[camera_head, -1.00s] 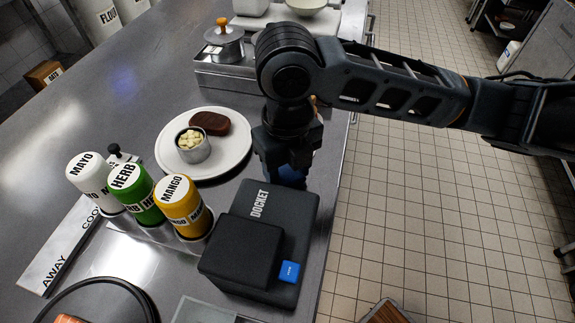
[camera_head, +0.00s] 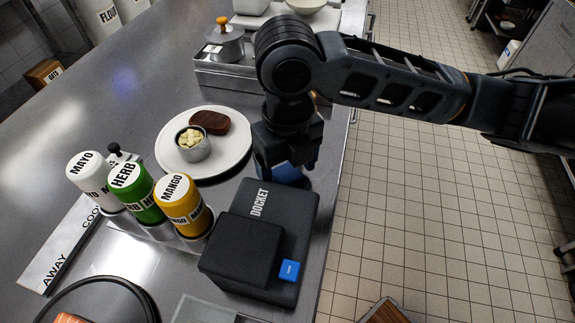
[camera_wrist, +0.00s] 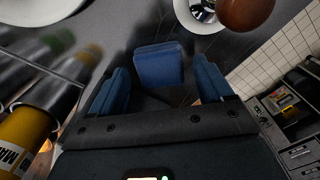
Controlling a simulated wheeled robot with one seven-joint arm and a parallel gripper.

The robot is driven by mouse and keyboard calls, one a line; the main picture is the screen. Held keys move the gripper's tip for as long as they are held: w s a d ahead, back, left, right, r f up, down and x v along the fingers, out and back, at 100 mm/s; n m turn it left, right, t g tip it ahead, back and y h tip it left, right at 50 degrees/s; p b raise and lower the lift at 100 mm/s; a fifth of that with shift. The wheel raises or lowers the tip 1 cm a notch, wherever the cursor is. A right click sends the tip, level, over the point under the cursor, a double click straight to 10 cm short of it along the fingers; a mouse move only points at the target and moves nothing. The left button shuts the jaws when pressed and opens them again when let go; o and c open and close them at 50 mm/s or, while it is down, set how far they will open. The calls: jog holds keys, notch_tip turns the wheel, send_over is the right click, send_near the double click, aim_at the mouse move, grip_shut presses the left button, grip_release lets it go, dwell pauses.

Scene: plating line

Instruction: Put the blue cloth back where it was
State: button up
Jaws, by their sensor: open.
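The blue cloth (camera_wrist: 158,66) lies folded on the steel counter in the wrist view, between and just beyond my fingertips. My gripper (camera_wrist: 160,88) is open, one finger on each side of it, and a gap shows between cloth and fingers. In the head view my gripper (camera_head: 287,160) points down over the counter, behind the black docket box. Only a blue patch of the cloth (camera_head: 286,174) shows there below the jaws. The rest is hidden by my gripper.
The docket box (camera_head: 225,275) with a small blue block (camera_head: 289,270) stands in front. A plate (camera_head: 238,160) with a brown piece and a metal cup is left. Mayo, herb and mango bottles (camera_head: 183,205) stand nearer left. The counter's right edge is close.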

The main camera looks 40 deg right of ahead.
aim_at(287, 174)
notch_tip(287, 174, up, 12)
jog(key=shift+f, duration=0.25)
jog(key=shift+c, duration=0.3)
dwell(2.3)
